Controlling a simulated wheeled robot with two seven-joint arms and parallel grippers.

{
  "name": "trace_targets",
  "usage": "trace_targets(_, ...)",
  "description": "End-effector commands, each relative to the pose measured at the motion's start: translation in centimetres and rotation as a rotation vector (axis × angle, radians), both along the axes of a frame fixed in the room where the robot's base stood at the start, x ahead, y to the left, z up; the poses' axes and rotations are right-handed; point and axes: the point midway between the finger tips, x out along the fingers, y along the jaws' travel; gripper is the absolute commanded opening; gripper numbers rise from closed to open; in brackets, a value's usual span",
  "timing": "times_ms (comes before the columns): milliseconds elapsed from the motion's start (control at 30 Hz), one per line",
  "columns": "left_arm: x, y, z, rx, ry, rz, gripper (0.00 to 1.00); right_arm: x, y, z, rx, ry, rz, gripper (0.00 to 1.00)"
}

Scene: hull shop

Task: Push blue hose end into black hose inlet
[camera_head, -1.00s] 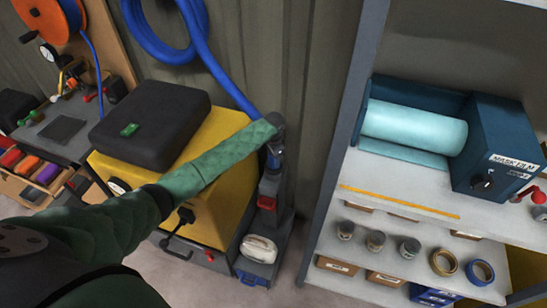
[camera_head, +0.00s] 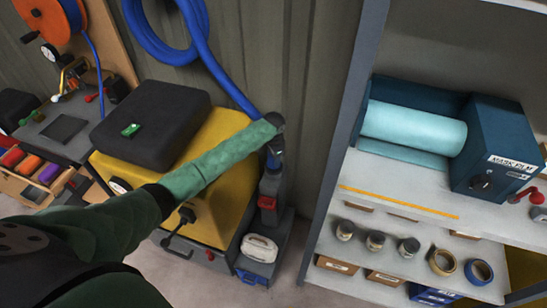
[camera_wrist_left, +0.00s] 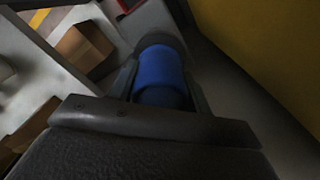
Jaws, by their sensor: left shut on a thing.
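The blue hose (camera_head: 228,80) hangs in a coil on the wall, and its lower length runs down to my left gripper (camera_head: 275,124). In the left wrist view the blue hose end (camera_wrist_left: 160,72) sits between the fingers of my left gripper (camera_wrist_left: 158,88), which is shut on it. A dark round part lies just beyond the hose end in that view; I cannot tell how far the end is inside it. In the head view a dark grey upright fitting (camera_head: 272,182) stands directly below the gripper. My right gripper is not in view.
A yellow machine (camera_head: 215,150) with a black case (camera_head: 150,122) on top stands left of the fitting. A shelf (camera_head: 345,170) with a film roll, tins and tape is on the right. A white jug (camera_head: 260,248) sits low beside the machine.

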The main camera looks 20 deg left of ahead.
Motion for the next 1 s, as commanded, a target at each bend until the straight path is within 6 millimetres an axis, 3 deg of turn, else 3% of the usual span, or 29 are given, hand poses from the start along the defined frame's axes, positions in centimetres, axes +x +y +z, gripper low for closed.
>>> trace_targets(1000, 0.01, -0.01, 0.06, 0.0, 0.0, 0.0, 0.28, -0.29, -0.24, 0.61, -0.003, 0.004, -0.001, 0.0)
